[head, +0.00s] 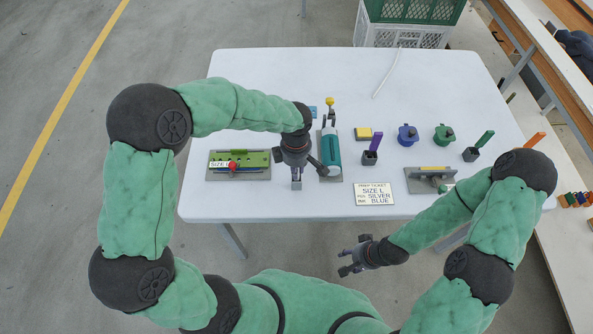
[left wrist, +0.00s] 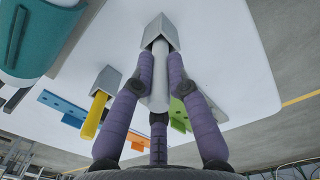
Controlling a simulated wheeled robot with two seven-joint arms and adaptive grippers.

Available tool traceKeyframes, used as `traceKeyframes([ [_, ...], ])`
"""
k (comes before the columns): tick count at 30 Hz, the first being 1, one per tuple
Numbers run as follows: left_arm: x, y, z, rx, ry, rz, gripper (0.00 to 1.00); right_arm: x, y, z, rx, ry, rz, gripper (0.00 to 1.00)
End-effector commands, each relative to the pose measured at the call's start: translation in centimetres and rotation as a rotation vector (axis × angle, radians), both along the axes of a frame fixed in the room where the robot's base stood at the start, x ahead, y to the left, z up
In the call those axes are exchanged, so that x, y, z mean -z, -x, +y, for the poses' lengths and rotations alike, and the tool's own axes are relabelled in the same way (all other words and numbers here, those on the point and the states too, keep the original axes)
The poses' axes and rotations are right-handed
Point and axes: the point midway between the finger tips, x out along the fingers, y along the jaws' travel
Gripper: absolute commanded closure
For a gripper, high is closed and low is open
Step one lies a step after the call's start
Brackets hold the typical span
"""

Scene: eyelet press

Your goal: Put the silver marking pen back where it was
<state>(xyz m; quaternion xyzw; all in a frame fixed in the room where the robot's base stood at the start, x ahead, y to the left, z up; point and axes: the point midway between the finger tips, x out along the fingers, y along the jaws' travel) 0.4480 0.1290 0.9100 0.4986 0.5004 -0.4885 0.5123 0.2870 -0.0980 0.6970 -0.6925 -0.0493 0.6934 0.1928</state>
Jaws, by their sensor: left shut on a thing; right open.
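The silver marking pen (left wrist: 159,80) is a pale grey cylinder between the fingers of my left gripper (left wrist: 160,85). The far end of the pen is at the mouth of a grey square cup (left wrist: 160,30) and appears to be inside it; how deep I cannot tell. In the head view my left gripper (head: 297,172) points down over this cup (head: 297,185), near the table's front edge, and hides the pen. My right gripper (head: 346,262) is open and empty, over the floor in front of the table.
A teal press (head: 331,152) stands just right of my left gripper. A green plate on a grey base (head: 240,174) lies to the left. Right are a purple pen in a dark cup (head: 371,152) and a ticket card (head: 374,194). A yellow pen (left wrist: 94,115) stands in another cup.

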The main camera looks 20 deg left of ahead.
Motion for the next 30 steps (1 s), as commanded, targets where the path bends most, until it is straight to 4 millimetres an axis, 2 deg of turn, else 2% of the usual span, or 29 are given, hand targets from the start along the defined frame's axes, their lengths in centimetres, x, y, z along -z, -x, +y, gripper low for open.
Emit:
traceKeyframes([
  [2, 0.88, -0.04, 0.0, 0.0, 0.001, -0.001, 1.0, 0.3, 0.0, 0.0, 0.0, 0.0, 0.0, 0.52],
  [13, 1.16, -0.07, 0.0, 0.0, 0.001, -0.002, 1.0, 0.56, -0.01, 0.0, 0.0, 0.0, 0.0, 0.52],
  [14, 1.11, -0.06, 0.0, 0.0, 0.001, -0.002, 0.78, 0.52, 0.0, -0.01, 0.0, 0.0, 0.0, 0.52],
  [15, 1.07, -0.06, 0.0, 0.0, 0.001, -0.002, 0.66, 0.47, 0.0, 0.0, 0.0, 0.0, 0.0, 0.52],
  [16, 1.06, -0.05, 0.0, 0.0, 0.001, -0.002, 0.59, 0.46, 0.0, -0.01, 0.0, 0.0, 0.0, 0.52],
  [26, 0.99, -0.05, 0.01, 0.0, 0.0, -0.002, 0.59, 0.4, 0.0, -0.01, 0.0, 0.0, 0.0, 0.52],
  [30, 0.22, -0.1, 0.0, 0.0, 0.001, -0.004, 0.59, -0.01, -0.01, -0.01, 0.0, 0.0, 0.0, 0.52],
])
